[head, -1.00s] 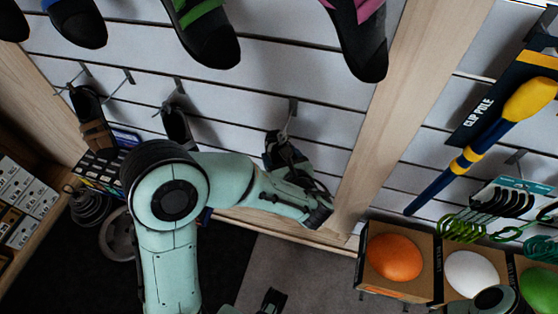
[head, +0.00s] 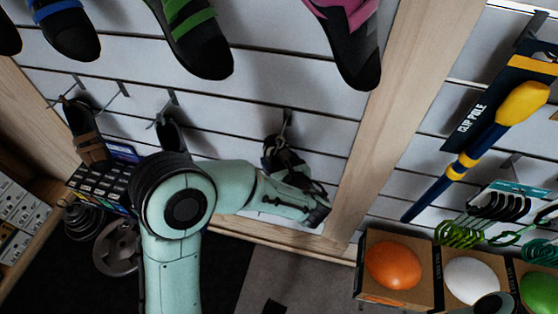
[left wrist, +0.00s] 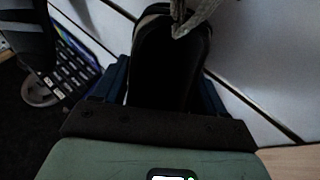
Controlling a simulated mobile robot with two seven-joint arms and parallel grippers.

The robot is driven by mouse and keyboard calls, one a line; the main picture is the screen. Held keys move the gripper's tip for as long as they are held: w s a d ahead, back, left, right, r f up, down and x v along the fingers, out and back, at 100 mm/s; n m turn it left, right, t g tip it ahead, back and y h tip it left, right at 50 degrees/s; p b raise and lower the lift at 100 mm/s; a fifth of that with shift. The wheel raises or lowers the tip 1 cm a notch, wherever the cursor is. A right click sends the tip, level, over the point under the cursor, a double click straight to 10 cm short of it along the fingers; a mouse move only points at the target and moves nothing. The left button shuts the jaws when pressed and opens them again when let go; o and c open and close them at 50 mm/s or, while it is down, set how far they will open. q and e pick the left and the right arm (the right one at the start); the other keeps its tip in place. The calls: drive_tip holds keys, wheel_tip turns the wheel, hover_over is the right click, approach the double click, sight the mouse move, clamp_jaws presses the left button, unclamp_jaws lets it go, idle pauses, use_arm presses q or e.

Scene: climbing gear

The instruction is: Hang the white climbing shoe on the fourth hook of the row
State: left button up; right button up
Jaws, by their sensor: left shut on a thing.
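My left gripper (head: 285,168) is up against the slatwall, at the rightmost hook (head: 287,118) of the lower row. In the left wrist view its blue fingers (left wrist: 165,88) are shut on a climbing shoe (left wrist: 165,55). The shoe looks dark there, its sole side facing the camera; no white shows clearly. A grey metal hook (left wrist: 192,18) crosses the shoe's top end. The shoe (head: 275,148) also shows in the head view at that hook, partly hidden by my gripper. Whether its loop is over the hook cannot be told. My right gripper cannot be made out.
A brown shoe (head: 85,135) hangs at the left and a dark shoe (head: 170,135) nearer the middle, with an empty hook (head: 120,90) between. Larger shoes (head: 195,45) hang above. A wooden post (head: 400,110) stands right of my gripper. Boxed holds (head: 393,265) lie lower right.

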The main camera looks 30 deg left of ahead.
use_arm(q)
drive_tip(key=o, duration=1.3)
drive_tip(key=shift+c, duration=0.2)
drive_tip(key=v, duration=1.3)
drive_tip(key=shift+s, duration=0.2)
drive_tip(key=shift+d+r, duration=0.1)
